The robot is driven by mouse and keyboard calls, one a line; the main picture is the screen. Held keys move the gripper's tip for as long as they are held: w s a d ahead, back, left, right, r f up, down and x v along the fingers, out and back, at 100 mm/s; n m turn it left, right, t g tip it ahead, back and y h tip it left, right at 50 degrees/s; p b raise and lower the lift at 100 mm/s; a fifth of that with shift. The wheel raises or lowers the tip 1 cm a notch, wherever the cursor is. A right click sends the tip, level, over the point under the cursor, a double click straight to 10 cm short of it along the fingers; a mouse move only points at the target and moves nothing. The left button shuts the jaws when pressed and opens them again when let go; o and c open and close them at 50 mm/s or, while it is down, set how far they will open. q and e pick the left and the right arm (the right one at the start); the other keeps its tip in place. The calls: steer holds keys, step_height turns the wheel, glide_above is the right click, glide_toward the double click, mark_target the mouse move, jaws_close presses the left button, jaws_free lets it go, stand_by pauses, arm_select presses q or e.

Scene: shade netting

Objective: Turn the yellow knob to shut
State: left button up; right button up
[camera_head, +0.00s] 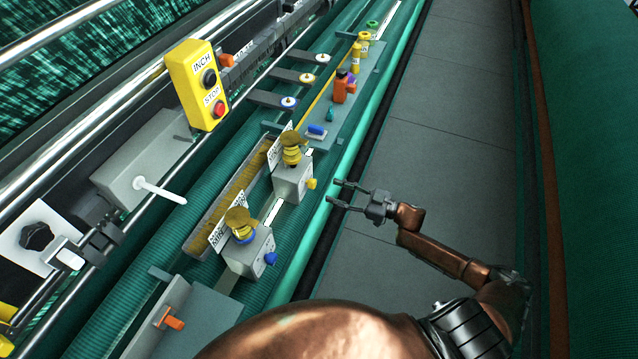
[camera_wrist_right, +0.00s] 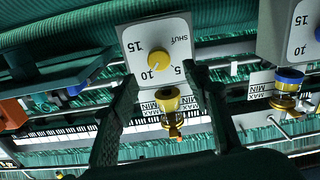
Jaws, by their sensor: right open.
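The yellow knob (camera_head: 311,183) is on the front face of a grey box (camera_head: 291,187) with a yellow-topped fitting. In the right wrist view the yellow knob (camera_wrist_right: 160,60) is at the centre of a white dial plate (camera_wrist_right: 141,39) marked SHUT, 5, 10 and 15. A small pale mark on the knob seems to face the 10. My right gripper (camera_head: 336,191) is open and empty, a short way right of the knob in the head view. In the wrist view its fingers (camera_wrist_right: 165,82) frame the knob from either side without touching it. My left gripper is not seen.
A similar box with a blue knob (camera_head: 270,258) stands nearer; its blue knob (camera_wrist_right: 317,34) also shows in the wrist view. A yellow INCH/STOP box (camera_head: 196,85) is at upper left. An orange bottle (camera_head: 341,87) stands farther along the rail. The grey floor (camera_head: 450,120) is clear.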

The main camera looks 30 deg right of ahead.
mark_target(315, 184)
steer(key=p+x, duration=0.1)
steer(key=x, duration=0.6)
steer(key=shift+w, duration=0.1)
steer(key=shift+f, duration=0.1)
steer(key=shift+c, duration=0.2)
steer(key=shift+d, duration=0.1)
steer(key=c, duration=1.1)
